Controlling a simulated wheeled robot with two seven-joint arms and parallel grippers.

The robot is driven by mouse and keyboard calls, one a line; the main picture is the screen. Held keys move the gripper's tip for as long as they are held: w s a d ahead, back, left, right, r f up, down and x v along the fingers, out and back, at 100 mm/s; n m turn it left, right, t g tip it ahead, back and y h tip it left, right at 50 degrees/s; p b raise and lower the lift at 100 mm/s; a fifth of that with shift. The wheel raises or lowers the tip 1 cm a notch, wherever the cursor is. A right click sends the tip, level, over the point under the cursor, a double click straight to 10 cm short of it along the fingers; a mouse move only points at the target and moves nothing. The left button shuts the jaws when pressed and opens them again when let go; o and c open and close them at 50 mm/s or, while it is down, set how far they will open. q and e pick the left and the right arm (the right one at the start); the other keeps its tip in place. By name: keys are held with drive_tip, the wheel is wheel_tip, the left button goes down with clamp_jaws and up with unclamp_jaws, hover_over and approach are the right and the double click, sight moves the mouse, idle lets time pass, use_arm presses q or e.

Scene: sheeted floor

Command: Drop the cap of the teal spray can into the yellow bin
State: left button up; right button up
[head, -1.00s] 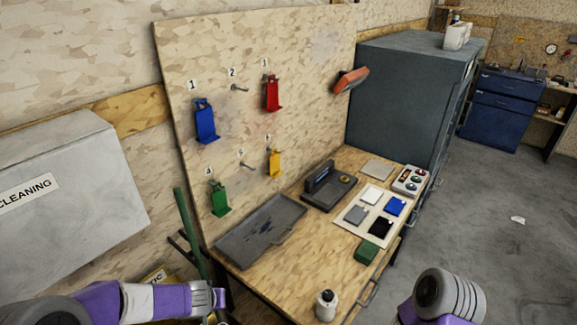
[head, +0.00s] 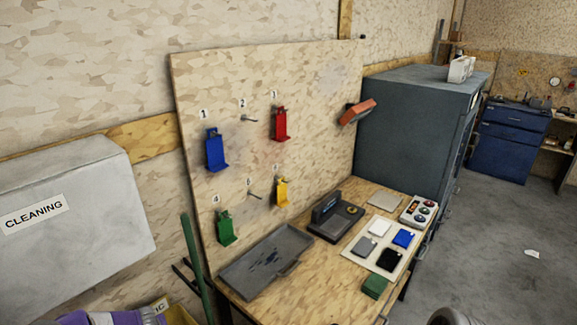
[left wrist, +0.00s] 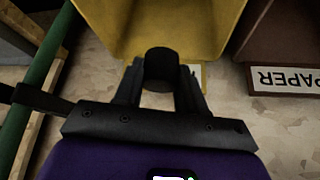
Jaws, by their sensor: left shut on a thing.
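My left gripper (left wrist: 160,72) is shut on a small black cylindrical cap (left wrist: 160,64), seen in the left wrist view. The yellow bin (left wrist: 110,28) fills the top of that view, and the cap overlaps its near edge there. I cannot tell whether the cap is above the opening or in front of the rim. In the head view only a corner of the yellow bin (head: 181,315) shows at the bottom left, beside my purple left forearm; the left gripper is out of that frame. The teal spray can is not visible now.
A brown bin (left wrist: 268,40) labelled PAPER stands right of the yellow one in the wrist view. A green pole (left wrist: 36,90) runs along its left. The workbench (head: 318,284) holds a grey tray (head: 250,278) and a green box (head: 374,286).

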use_arm(q)
drive_tip(key=shift+f+b, duration=0.3)
drive_tip(key=shift+f, duration=0.45)
drive_tip(key=o, duration=1.2)
drive_tip(key=shift+o, duration=0.2)
drive_tip(key=shift+r, duration=0.1)
drive_tip(key=v, duration=0.7)
drive_tip(key=shift+d+r+p, duration=0.15)
drive_tip(key=shift+r+p, duration=0.1)
drive_tip(key=shift+p, duration=0.15)
drive_tip(key=shift+s, duration=0.1)
